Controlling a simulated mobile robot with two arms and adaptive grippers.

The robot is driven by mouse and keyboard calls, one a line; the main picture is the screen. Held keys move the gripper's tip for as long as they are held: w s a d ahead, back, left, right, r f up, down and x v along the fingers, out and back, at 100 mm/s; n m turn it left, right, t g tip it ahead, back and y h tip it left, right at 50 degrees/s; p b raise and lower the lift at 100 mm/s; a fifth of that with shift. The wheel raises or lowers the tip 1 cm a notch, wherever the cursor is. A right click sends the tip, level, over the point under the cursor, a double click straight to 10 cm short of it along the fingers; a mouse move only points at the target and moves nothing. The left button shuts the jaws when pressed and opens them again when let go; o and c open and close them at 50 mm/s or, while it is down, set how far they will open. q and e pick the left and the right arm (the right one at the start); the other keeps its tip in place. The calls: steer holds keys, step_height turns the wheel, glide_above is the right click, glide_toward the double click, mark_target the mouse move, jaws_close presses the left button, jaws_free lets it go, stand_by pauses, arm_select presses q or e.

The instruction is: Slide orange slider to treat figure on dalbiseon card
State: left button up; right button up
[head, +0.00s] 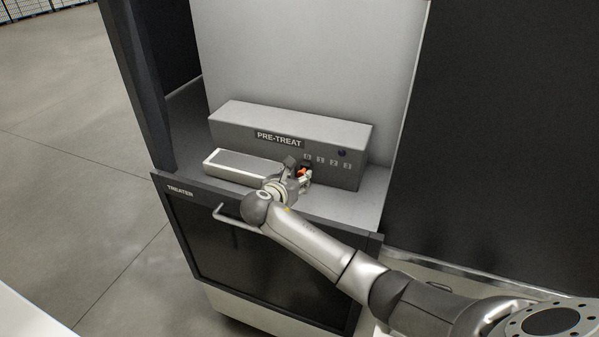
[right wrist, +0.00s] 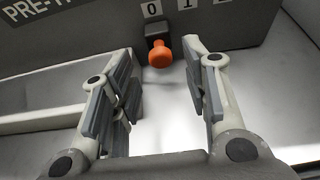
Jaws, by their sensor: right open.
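The orange slider (head: 303,172) sits on the front of the grey PRE-TREAT box (head: 230,128), below the leftmost number mark. In the right wrist view the orange slider (right wrist: 161,53) is a round knob on a dark block under the "0" mark. My right gripper (head: 298,177) is open, and the knob lies ahead of and between its fingers (right wrist: 163,70). The fingers appear apart from the knob. No dalbiseon card can be made out. My left gripper is not in view.
A light tray-like block (head: 212,164) with a grey top lies left of my right gripper. A dark round button (head: 342,152) is on the box. The TREATER cabinet (head: 190,215) below has a bar handle (head: 232,220). A dark post (head: 140,90) stands at left.

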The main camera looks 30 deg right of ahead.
mark_target(301, 174)
steer(key=x, duration=0.3)
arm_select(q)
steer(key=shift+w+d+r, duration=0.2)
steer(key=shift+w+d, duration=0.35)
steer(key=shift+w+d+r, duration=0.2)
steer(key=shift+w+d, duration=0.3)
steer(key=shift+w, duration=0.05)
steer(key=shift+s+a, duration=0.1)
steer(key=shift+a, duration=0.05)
arm_select(e)
steer(key=shift+w+d+f, duration=0.1)
jaws_close()
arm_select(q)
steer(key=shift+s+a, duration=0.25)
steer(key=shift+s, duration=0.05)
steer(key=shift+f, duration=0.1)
